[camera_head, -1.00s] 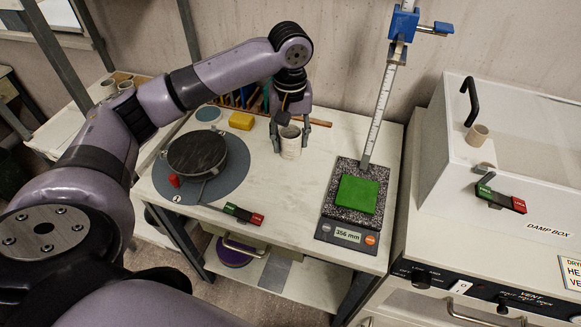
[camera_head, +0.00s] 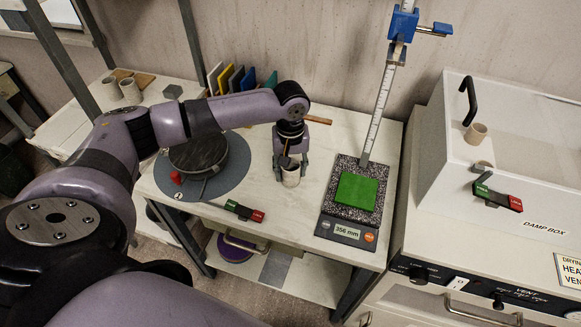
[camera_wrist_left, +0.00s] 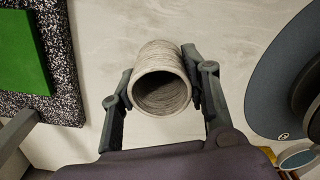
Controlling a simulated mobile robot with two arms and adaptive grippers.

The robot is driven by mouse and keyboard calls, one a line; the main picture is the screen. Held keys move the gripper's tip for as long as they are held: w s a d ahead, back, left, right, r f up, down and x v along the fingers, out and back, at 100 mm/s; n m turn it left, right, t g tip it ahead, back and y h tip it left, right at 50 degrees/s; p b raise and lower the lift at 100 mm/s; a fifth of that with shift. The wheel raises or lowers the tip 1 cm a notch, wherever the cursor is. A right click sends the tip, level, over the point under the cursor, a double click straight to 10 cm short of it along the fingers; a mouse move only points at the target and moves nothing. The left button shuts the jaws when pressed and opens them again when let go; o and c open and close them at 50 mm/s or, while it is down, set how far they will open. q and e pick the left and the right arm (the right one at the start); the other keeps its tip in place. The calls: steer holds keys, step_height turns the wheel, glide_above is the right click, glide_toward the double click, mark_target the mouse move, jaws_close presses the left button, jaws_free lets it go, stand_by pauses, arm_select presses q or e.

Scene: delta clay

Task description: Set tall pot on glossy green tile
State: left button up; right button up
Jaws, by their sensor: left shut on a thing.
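The tall pot (camera_head: 291,177) is a pale, ridged open cylinder. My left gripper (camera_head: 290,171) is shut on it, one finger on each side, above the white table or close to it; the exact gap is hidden. In the left wrist view the pot (camera_wrist_left: 160,80) sits between the gripper's fingers (camera_wrist_left: 160,92), its open mouth facing the camera. The glossy green tile (camera_head: 357,191) lies on a speckled slab (camera_head: 330,208) to the right of the pot, with nothing on it. The tile also shows at the left of the left wrist view (camera_wrist_left: 22,55).
A tall ruler post (camera_head: 380,110) rises behind the tile. A dark turntable (camera_head: 198,153) on a round grey-blue mat stands left of the gripper. A green and red switch (camera_head: 243,211) is at the table's front edge. A white damp box (camera_head: 530,150) stands at right.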

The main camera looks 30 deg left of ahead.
arm_select(q)
steer(key=o, duration=1.2)
steer(key=shift+f, duration=0.1)
